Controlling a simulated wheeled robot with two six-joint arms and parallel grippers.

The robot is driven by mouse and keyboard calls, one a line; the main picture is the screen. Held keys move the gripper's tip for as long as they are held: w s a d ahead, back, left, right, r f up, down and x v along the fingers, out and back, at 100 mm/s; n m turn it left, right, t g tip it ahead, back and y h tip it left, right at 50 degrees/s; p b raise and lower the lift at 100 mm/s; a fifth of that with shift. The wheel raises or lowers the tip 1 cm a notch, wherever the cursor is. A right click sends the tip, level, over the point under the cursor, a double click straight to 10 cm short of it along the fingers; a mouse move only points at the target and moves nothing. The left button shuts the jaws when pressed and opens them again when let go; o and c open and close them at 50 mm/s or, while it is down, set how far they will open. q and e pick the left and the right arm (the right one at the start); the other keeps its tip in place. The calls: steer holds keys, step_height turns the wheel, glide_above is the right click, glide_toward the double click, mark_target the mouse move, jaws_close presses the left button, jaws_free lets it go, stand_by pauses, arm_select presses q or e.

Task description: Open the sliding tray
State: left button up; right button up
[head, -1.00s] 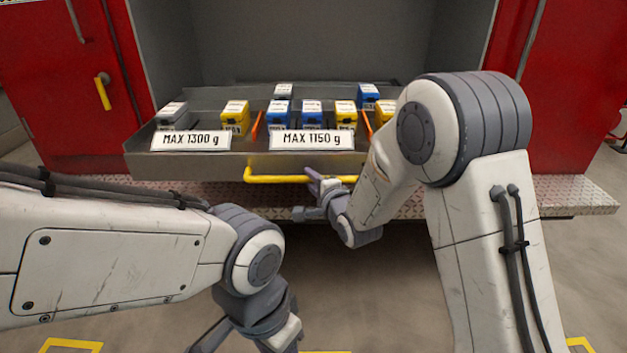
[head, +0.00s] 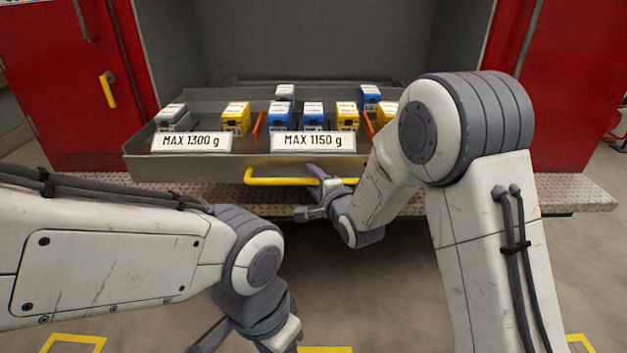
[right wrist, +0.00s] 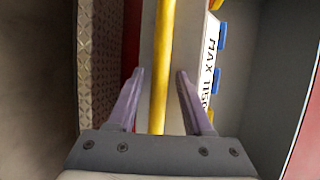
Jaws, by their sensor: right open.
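The sliding tray (head: 230,168) is a grey metal tray that stands out from the truck's compartment toward me. Its front carries two labels, MAX 1300 g and MAX 1150 g. A yellow bar handle (head: 285,181) runs along the front, below the right label. My right gripper (head: 316,180) is at the right part of this handle. In the right wrist view my right gripper (right wrist: 160,75) is open, with the yellow handle (right wrist: 161,50) between its fingers and gaps on both sides. My left gripper (head: 240,340) hangs low at the bottom edge, its fingertips cut off.
Several blue, yellow and grey boxes (head: 279,116) and orange dividers (head: 258,126) are in the tray. Red truck doors (head: 60,90) flank the compartment. A chequered metal step (head: 570,192) lies below the tray. Open floor with yellow markings (head: 75,343) is in front.

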steer(key=shift+r, duration=0.1)
steer(key=p+v, duration=0.1)
steer(key=v, duration=0.9)
steer(key=shift+s, duration=0.2)
steer(key=shift+d, duration=0.1)
